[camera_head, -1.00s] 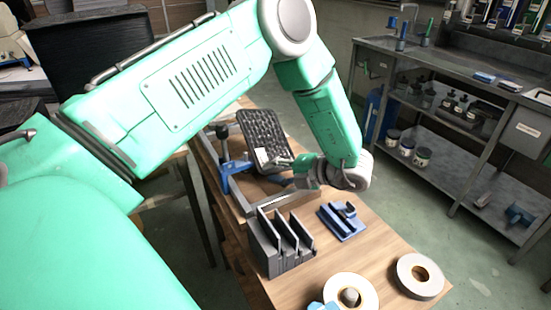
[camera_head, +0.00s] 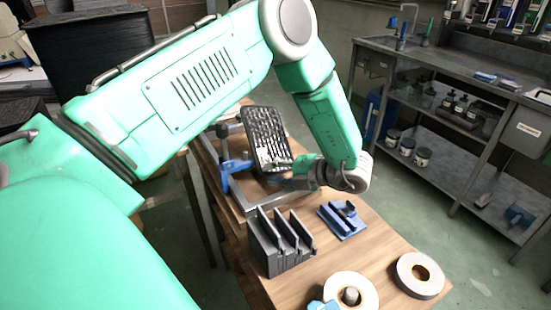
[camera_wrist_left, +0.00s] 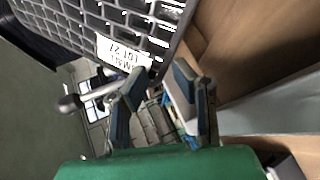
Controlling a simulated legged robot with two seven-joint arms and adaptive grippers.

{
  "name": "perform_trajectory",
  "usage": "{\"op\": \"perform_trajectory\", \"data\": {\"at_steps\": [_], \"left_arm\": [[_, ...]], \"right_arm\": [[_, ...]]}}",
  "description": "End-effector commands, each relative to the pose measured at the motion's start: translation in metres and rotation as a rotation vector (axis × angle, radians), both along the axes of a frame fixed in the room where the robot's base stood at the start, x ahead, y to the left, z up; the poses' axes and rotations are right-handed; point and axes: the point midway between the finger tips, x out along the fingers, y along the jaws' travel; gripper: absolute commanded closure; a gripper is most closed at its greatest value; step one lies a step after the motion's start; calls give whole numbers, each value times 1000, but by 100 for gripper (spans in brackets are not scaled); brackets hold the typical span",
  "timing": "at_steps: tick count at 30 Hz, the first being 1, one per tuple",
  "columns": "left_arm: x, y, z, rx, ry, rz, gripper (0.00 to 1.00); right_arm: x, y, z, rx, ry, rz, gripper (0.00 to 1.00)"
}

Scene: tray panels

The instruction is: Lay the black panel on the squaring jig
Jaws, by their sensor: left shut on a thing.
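The black panel (camera_head: 268,135), a woven-looking grid sheet with rounded corners, stands tilted up over the squaring jig in the head view. In the left wrist view the panel (camera_wrist_left: 90,22) fills the top and carries a white label. The squaring jig (camera_head: 235,166), with grey bars and blue clamp parts, is at the far left of the table, partly behind the panel. My left gripper (camera_head: 287,182) is shut on the panel's lower edge; its blue-grey fingers show in the left wrist view (camera_wrist_left: 156,82). I cannot tell whether the panel touches the jig. My right gripper is not in view.
A dark slotted rack (camera_head: 282,245) stands in front of the jig. A blue fixture (camera_head: 343,220) lies to its right. Tape rolls (camera_head: 420,275) sit at the near end of the table. A grey workbench (camera_head: 450,120) stands at the right, beyond open floor.

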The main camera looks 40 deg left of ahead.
Motion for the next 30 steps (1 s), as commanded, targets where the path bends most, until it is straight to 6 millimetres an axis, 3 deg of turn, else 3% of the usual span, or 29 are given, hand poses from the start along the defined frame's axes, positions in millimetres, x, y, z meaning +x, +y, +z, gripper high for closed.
{"op": "perform_trajectory", "data": {"at_steps": [6,7,8,9,30], "left_arm": [[-3,2,-7,-11,7,4,100],[-3,2,-7,-11,7,4,67],[-3,2,-7,-11,6,4,56],[-3,2,-7,-10,6,3,53],[-2,-7,-2,-8,1,-2,53]], "right_arm": [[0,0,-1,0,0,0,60],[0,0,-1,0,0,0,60],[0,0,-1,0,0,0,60],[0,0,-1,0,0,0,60],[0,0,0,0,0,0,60]]}}
